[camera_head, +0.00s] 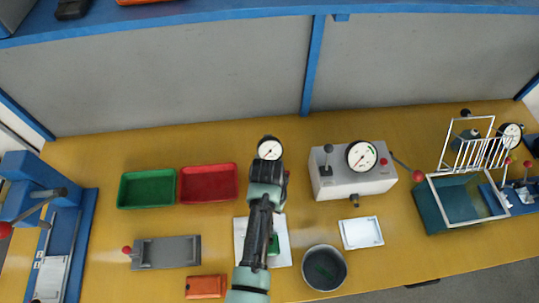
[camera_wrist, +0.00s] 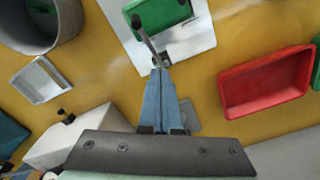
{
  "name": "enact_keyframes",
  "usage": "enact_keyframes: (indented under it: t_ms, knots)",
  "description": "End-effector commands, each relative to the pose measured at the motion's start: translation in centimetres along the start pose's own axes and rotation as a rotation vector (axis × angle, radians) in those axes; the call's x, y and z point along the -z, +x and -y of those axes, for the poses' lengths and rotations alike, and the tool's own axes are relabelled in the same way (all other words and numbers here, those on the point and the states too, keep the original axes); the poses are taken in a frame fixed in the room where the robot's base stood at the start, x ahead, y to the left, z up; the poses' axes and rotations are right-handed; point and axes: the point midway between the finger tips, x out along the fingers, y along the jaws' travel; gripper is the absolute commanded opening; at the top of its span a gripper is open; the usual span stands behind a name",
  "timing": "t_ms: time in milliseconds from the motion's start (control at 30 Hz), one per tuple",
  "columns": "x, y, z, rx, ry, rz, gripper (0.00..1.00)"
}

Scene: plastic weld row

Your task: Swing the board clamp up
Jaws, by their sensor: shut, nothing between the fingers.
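The board clamp (camera_wrist: 148,42) is a thin grey metal arm with a dark tip in the wrist view. It slants from a small base at the plate's near edge toward a green board (camera_wrist: 159,12). The board lies on a white plate (camera_wrist: 198,40), which also shows partly behind my arm in the head view (camera_head: 283,256). My gripper (camera_wrist: 161,73) is shut and empty, its blue fingers together and their tips right by the clamp's base. I cannot tell whether they touch it. In the head view my arm hides the clamp and the fingers.
A red tray (camera_head: 208,183) and a green tray (camera_head: 148,189) stand left of my arm. A white gauge box (camera_head: 340,178) with levers stands to the right. A grey round bin (camera_head: 343,270) and a small white tray (camera_head: 361,232) are right of the plate. Yellow bench surface lies between them.

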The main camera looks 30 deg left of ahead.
Motion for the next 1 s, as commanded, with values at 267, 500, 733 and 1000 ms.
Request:
enact_keyframes:
  t_ms: [267, 500, 733, 1000]
  knots:
    - [0.2, 0.1, 0.1, 0.0, -0.001, 0.0, 0.0]
    - [1.3, 0.5, 0.7, 0.0, -0.001, -0.001, 0.0]
    - [1.5, 0.4, 0.7, 0.0, 0.0, 0.0, 0.0]
    - [1.8, 0.7, 0.9, 0.0, -0.001, -0.001, 0.0]
